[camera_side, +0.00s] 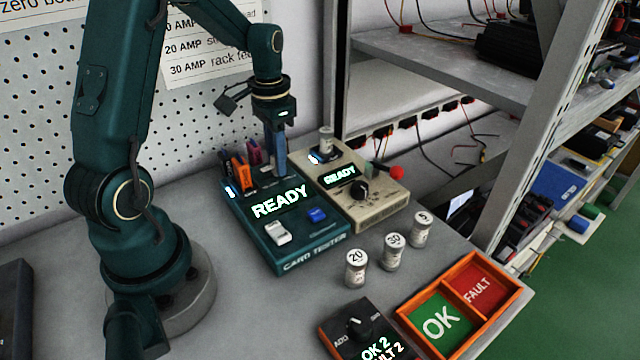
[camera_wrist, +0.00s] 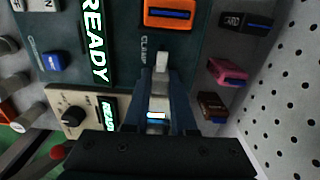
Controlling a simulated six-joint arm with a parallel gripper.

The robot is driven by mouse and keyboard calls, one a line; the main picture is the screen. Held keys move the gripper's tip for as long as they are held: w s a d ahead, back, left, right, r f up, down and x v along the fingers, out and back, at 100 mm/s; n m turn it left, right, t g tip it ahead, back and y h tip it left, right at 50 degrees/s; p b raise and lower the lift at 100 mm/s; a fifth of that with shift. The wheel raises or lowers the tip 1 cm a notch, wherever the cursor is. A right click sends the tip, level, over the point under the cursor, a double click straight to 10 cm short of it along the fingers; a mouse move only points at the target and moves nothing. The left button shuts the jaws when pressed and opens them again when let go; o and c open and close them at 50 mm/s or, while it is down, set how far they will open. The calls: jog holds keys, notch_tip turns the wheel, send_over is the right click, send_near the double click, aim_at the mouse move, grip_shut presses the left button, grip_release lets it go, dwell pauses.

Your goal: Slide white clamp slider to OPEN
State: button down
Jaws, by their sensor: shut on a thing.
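The teal card tester (camera_side: 262,247) stands on the bench with its display lit READY; it also fills the upper left of the wrist view (camera_wrist: 120,85). In the wrist view the white clamp slider (camera_wrist: 161,62) shows beside the CLAMP label, at the tips of my fingers. My gripper (camera_wrist: 160,80) points down at the tester and is shut on the slider. The slider's track and OPEN mark cannot be made out.
Orange (camera_wrist: 168,14), pink (camera_wrist: 227,72), black (camera_wrist: 245,21) and brown (camera_wrist: 213,107) cards or holders stand close around my fingers. A beige tester (camera_side: 375,211) is just right. Several white canisters, one marked 20 (camera_side: 356,268), and an orange OK/FAULT tray (camera_side: 400,314) stand in front.

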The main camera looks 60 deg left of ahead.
jog(key=shift+w, duration=0.75)
jog(key=c, duration=0.7)
grip_release()
jog(key=shift+r, duration=2.6)
